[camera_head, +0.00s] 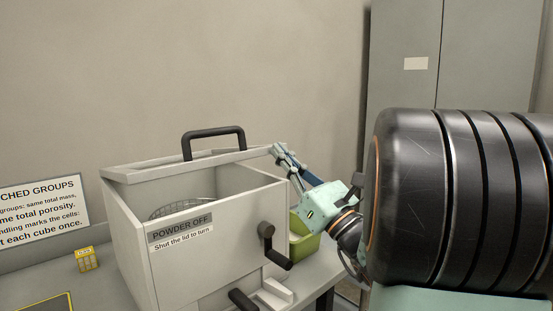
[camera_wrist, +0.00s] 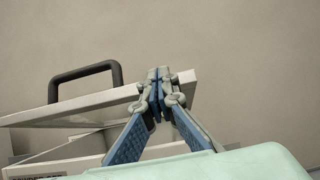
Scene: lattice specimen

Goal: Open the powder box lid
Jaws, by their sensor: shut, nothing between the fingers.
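The powder box (camera_head: 205,250) is a pale box labelled "POWDER OFF", with a round sieve (camera_head: 183,208) visible inside. Its pale lid (camera_head: 150,169), with a black handle (camera_head: 213,131) on top, is raised at the back, leaving the inside partly uncovered. In the wrist view the lid (camera_wrist: 90,108) is tilted, with a gap below it. My gripper (camera_head: 278,150) is at the lid's right end, fingers shut and empty. In the wrist view the fingertips (camera_wrist: 158,76) overlap the lid's right end; I cannot tell whether they touch it.
Black cranks (camera_head: 275,248) stick out of the box front. A green bin (camera_head: 305,243) stands right of the box, behind my gripper. A small yellow item (camera_head: 87,259) and a text sign (camera_head: 40,211) are at left. A grey cabinet (camera_head: 405,85) stands behind my arm.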

